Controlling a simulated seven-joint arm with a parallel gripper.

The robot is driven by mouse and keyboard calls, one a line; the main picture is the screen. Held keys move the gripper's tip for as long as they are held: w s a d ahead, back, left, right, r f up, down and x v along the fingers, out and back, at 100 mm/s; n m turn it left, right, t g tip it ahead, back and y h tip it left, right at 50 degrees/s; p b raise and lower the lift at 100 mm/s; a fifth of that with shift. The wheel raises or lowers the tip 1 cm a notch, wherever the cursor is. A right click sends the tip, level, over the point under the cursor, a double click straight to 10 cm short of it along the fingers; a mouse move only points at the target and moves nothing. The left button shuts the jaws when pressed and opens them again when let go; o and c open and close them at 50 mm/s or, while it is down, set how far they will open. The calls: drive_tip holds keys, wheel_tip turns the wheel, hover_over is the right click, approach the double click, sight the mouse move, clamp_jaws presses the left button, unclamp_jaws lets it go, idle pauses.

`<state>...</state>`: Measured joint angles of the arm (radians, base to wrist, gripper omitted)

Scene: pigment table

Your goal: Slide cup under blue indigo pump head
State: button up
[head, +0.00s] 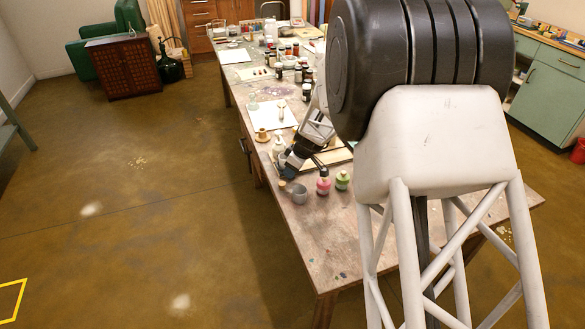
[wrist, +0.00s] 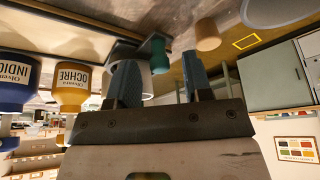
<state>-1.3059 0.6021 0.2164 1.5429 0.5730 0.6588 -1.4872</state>
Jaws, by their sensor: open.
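The grey cup (head: 300,195) stands on the table's near part in the head view. A grey rounded form (wrist: 278,10), cut off at the top right of the wrist view, may be this cup. My gripper (head: 287,168) is low over the table, just beyond and left of the cup. In the wrist view my gripper (wrist: 162,85) is open, with nothing held between its blue fingers. The blue INDIGO bottle (wrist: 15,82) is at the left edge of the wrist view, beside the yellow OCHRE bottle (wrist: 70,85).
A pink bottle (head: 323,184) and a green bottle (head: 342,181) stand right of the cup. A tan piece (wrist: 207,35) and a teal piece (wrist: 160,56) show beyond the fingers. A white pump bottle (head: 278,146) is behind my gripper. The table's near end is clear.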

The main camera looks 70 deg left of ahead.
drive_tip(key=shift+c, duration=0.2)
clamp_jaws()
drive_tip(key=w, duration=1.4)
drive_tip(key=shift+o, duration=0.2)
unclamp_jaws()
drive_tip(key=shift+r, duration=0.1)
drive_tip(key=v, duration=0.7)
drive_tip(key=shift+r, duration=0.25)
drive_tip(key=shift+w+d, duration=0.1)
idle(0.3)
